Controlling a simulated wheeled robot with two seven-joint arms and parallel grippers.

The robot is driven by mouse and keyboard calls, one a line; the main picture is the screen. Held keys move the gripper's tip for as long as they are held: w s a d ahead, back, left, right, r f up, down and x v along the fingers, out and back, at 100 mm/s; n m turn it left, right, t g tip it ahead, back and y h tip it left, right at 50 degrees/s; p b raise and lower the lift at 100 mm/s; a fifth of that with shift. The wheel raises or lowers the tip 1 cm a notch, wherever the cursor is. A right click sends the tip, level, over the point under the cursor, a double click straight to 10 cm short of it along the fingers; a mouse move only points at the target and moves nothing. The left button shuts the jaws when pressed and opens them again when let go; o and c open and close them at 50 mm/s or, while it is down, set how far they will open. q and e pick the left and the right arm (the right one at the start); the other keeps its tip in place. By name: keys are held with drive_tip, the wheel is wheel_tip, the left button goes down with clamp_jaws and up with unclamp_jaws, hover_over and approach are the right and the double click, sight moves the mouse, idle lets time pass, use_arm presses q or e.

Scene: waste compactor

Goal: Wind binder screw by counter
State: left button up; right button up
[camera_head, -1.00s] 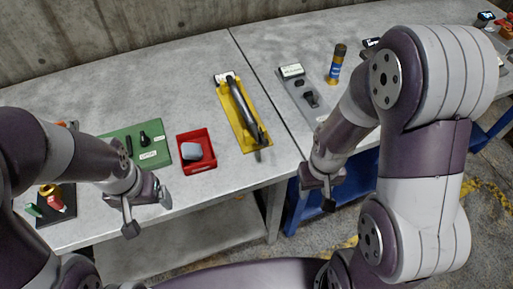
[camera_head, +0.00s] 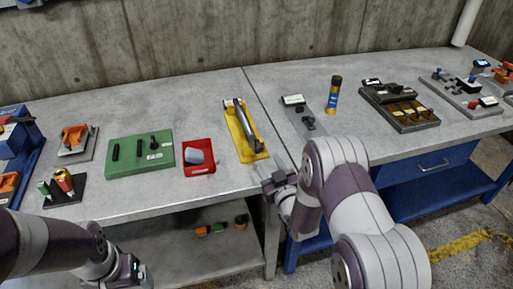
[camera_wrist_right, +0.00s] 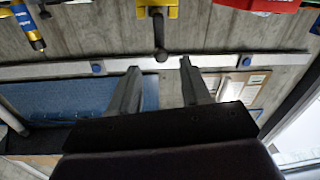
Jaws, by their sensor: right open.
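The likely binder is a yellow base (camera_head: 237,133) with a long dark and silver bar (camera_head: 246,120) along it, near the table's front edge. In the right wrist view, the yellow base (camera_wrist_right: 172,9) has a dark rod with a round knob (camera_wrist_right: 160,53) hanging toward me. My right gripper (camera_head: 272,174) is open and empty just in front of the yellow base's near end. In the wrist view its fingertips (camera_wrist_right: 158,68) lie either side of the knob's line; contact is not visible. My left gripper (camera_head: 128,272) is low at the left, away from the table objects. No counter reading is legible.
A red tray (camera_head: 199,170) with a grey block stands left of the yellow base. A green board (camera_head: 125,165) lies further left. A grey plate (camera_head: 297,112) with a small labelled box and a blue-yellow cylinder (camera_head: 333,95) stand to the right. The table's back is clear.

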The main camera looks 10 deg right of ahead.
sight(261, 150)
drive_tip(key=w, duration=0.6)
drive_tip(key=w+a+p, duration=0.1)
drive_tip(key=w, duration=0.1)
drive_tip(key=shift+w+r, duration=0.2)
drive_tip(key=shift+w, duration=0.2)
clamp_jaws()
